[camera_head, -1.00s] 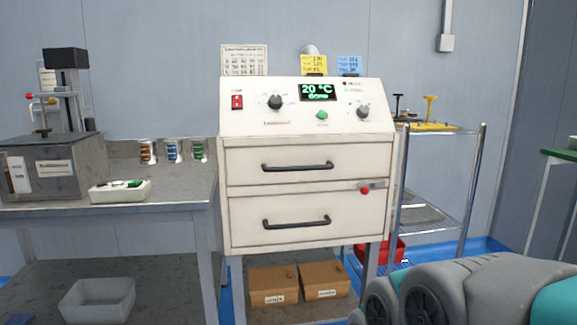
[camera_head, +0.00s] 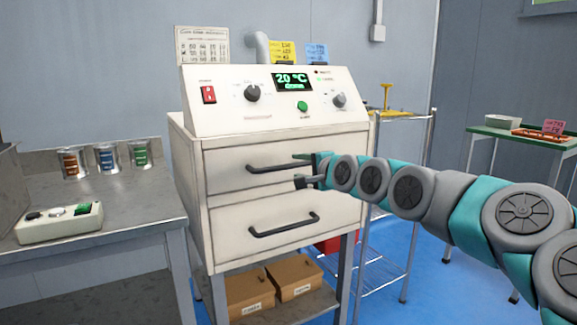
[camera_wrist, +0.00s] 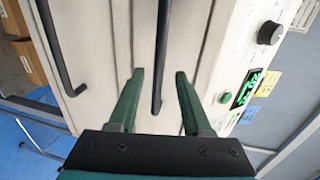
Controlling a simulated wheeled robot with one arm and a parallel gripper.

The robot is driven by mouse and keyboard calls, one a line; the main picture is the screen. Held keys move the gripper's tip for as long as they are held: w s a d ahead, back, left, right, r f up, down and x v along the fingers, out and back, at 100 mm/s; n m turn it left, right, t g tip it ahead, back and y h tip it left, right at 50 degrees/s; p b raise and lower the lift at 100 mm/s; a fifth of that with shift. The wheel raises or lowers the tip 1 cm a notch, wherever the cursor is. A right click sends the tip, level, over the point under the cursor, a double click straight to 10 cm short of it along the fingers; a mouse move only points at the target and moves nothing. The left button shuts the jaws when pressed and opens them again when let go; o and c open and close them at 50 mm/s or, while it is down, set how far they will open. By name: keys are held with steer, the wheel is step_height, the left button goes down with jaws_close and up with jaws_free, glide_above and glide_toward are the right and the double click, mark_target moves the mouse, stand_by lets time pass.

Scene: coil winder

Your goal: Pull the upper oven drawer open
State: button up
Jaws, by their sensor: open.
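The oven's upper drawer (camera_head: 226,169) is a cream panel below the control panel, and it looks shut. Its dark bar handle (camera_head: 262,168) runs across the front. My gripper (camera_head: 299,170) is at the right end of this handle, its fingers pointing left in the head view. In the wrist view, my gripper (camera_wrist: 160,85) is open, and the upper handle (camera_wrist: 160,60) runs between the two green fingers, with a gap on each side. Whether the fingers reach past the bar in depth is hard to tell. The lower drawer (camera_head: 230,225) is shut, with its own handle (camera_head: 284,226).
A grey bench (camera_head: 90,245) stands left of the oven, with a small switch box (camera_head: 60,226) and several cans. A metal rack (camera_head: 425,150) stands to the right. Cardboard boxes (camera_head: 250,292) sit below the oven. Blue floor is open at the right.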

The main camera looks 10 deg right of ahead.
mark_target(292, 166)
steer(key=shift+p+x, duration=0.3)
steer(key=shift+x, duration=2.4)
jaws_close()
steer(key=shift+f, duration=0.1)
